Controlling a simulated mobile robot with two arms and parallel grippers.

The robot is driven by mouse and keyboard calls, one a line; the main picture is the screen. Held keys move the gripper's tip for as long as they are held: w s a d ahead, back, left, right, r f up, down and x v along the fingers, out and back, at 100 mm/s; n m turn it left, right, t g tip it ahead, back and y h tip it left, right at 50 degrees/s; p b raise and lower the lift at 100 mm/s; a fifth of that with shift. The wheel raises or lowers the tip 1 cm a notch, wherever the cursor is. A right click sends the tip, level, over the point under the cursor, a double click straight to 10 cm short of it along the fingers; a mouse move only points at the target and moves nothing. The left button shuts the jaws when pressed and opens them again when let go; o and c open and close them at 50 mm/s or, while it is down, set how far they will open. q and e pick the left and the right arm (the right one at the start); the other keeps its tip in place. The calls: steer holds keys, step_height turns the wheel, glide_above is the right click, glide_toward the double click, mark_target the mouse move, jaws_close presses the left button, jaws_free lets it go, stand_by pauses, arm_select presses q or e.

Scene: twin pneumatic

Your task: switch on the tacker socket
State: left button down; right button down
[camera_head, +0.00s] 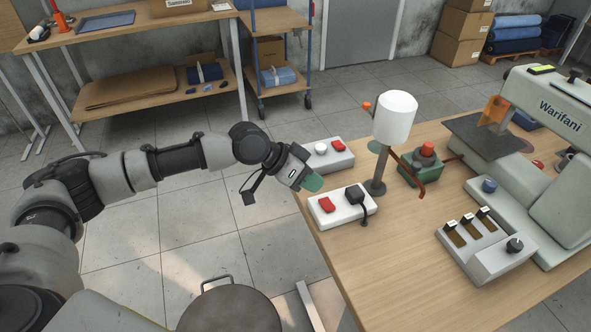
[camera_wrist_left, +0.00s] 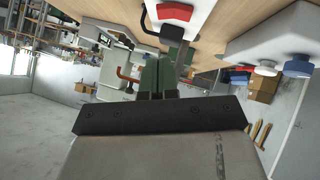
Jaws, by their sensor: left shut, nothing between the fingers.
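A white socket box (camera_head: 343,209) with a red rocker switch (camera_head: 327,204) and a black plug (camera_head: 355,194) sits at the table's left edge. I cannot tell which one serves the tacker. My left gripper (camera_head: 313,184) is shut and empty, its green tips just left of and above the near box, apart from its switch. In the left wrist view the shut fingers (camera_wrist_left: 157,76) point toward the near box's red switch (camera_wrist_left: 175,12). My right gripper is out of view.
A white cylinder on a stand (camera_head: 394,118) rises right of the boxes. A green block with a red knob (camera_head: 426,160) and the Warifani machine (camera_head: 555,110) stand further right. The wooden tabletop (camera_head: 400,270) is clear in front; a round stool (camera_head: 228,308) stands below left.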

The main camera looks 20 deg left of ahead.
mark_target(329, 209)
arm_select(q)
steer(key=d+f, duration=0.1)
steer(key=f, duration=0.1)
steer(key=d+f, duration=0.1)
steer(key=shift+d+f, duration=0.1)
steer(key=shift+f, duration=0.3)
steer(key=shift+s+d+f, duration=0.15)
steer(key=shift+s+f, duration=0.05)
steer(key=shift+f, duration=0.55)
steer(key=shift+s+f+p, duration=0.1)
steer(key=shift+s+p, duration=0.05)
steer(key=shift+p, duration=0.8)
steer(key=shift+d+f, duration=0.15)
steer(key=shift+f, duration=0.05)
steer(key=shift+w+a+r+b, duration=0.2)
steer(key=shift+w+a+b, duration=0.2)
steer(key=shift+w+a, duration=0.2)
